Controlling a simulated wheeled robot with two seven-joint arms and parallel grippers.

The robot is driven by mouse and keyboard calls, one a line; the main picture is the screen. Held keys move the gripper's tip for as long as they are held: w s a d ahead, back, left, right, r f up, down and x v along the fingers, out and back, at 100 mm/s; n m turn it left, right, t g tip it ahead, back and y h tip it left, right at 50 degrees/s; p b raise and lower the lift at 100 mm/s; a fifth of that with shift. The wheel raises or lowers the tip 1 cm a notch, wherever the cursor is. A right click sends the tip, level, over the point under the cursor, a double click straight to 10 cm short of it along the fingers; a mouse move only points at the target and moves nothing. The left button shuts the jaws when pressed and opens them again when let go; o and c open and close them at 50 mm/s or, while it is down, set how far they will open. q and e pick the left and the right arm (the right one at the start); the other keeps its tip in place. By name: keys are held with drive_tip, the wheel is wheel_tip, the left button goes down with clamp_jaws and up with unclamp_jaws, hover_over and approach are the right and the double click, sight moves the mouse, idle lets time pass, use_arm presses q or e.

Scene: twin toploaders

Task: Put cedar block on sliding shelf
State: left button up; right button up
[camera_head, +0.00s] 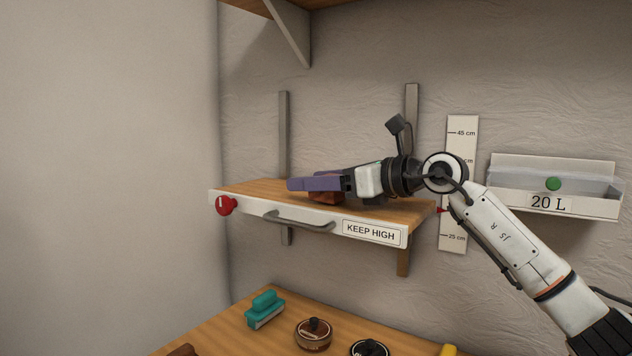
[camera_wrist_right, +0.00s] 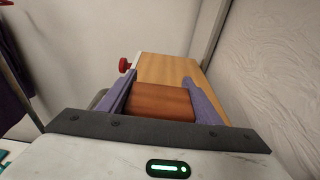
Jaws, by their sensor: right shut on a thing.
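The cedar block (camera_head: 325,198) is a reddish-brown wooden block, partly hidden by a finger in the head view. It shows between the two purple fingers in the right wrist view (camera_wrist_right: 160,103). My right gripper (camera_head: 308,184) is shut on it, reaching in from the right over the shelf. The sliding shelf (camera_head: 260,187) has a wooden top and a white front edge with a grey handle and a "KEEP HIGH" label. The block is at the shelf's surface; I cannot tell whether it touches or hovers slightly above. My left gripper is not seen.
A red knob (camera_head: 226,205) sits at the shelf's front left corner. A height scale (camera_head: 459,185) and a white wall bin (camera_head: 590,205) marked "20 L" are at right. Below, a wooden worktop (camera_head: 225,333) bears a teal item (camera_head: 264,309) and round items. The shelf's left part is clear.

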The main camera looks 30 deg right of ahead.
drive_tip(key=shift+f, duration=0.1)
drive_tip(key=shift+f, duration=0.15)
drive_tip(key=o, duration=1.1)
drive_tip(key=shift+s+d+r, duration=0.1)
drive_tip(key=shift+d+r, duration=0.05)
drive_tip(key=shift+r, duration=0.15)
drive_tip(key=b+v, duration=0.1)
drive_tip(key=v, duration=0.5)
drive_tip(key=shift+s+d+f, duration=0.15)
drive_tip(key=shift+s, duration=0.05)
drive_tip(key=shift+s+d+b, duration=0.1)
drive_tip(key=shift+s+b, duration=0.2)
drive_tip(key=shift+s, duration=0.05)
drive_tip(key=shift+w, duration=0.1)
